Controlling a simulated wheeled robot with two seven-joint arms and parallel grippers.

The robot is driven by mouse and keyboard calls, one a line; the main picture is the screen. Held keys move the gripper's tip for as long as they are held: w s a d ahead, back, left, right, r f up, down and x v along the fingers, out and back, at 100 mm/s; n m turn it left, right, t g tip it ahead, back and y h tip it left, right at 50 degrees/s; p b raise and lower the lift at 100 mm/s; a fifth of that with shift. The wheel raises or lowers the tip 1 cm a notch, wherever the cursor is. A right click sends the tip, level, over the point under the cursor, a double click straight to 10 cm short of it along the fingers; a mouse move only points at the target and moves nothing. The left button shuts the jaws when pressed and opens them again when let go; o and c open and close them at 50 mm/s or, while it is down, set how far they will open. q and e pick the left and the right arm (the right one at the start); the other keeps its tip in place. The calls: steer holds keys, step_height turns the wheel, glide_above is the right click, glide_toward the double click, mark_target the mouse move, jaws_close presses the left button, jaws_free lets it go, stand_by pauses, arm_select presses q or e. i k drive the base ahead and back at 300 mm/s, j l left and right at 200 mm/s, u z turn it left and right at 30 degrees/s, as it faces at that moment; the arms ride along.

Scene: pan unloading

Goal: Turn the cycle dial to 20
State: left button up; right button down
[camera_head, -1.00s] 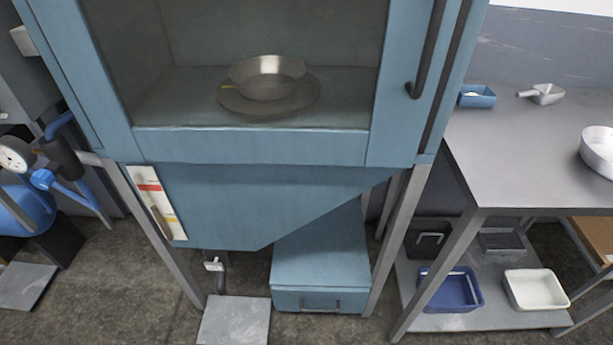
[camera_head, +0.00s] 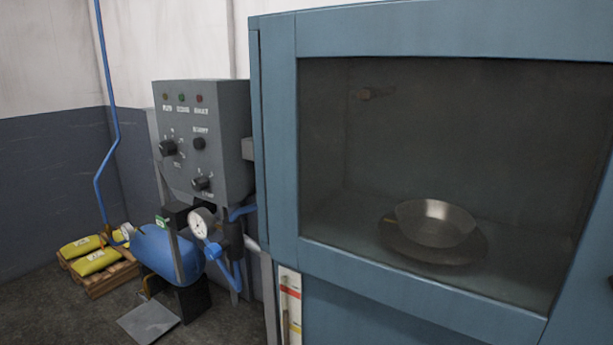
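A grey control box (camera_head: 205,140) is on the left side of the blue cabinet. It has several black knobs: a larger one at the left (camera_head: 168,147), one at the upper right (camera_head: 199,143) and one lower down (camera_head: 201,183). The labels and scale marks are too small to read, so I cannot tell which knob is the cycle dial or where it points. Three small coloured lamps (camera_head: 182,97) sit along the top of the box. Neither of my grippers is in view.
The blue cabinet (camera_head: 275,120) fills the right side, its window showing a metal pan (camera_head: 436,222) on a round plate. Below the control box are a pressure gauge (camera_head: 201,223) and a blue tank (camera_head: 165,254). Yellow bags (camera_head: 97,262) lie on a pallet (camera_head: 113,279) at the left.

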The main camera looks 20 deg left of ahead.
mark_target(167, 148)
steer(key=u, duration=1.25)
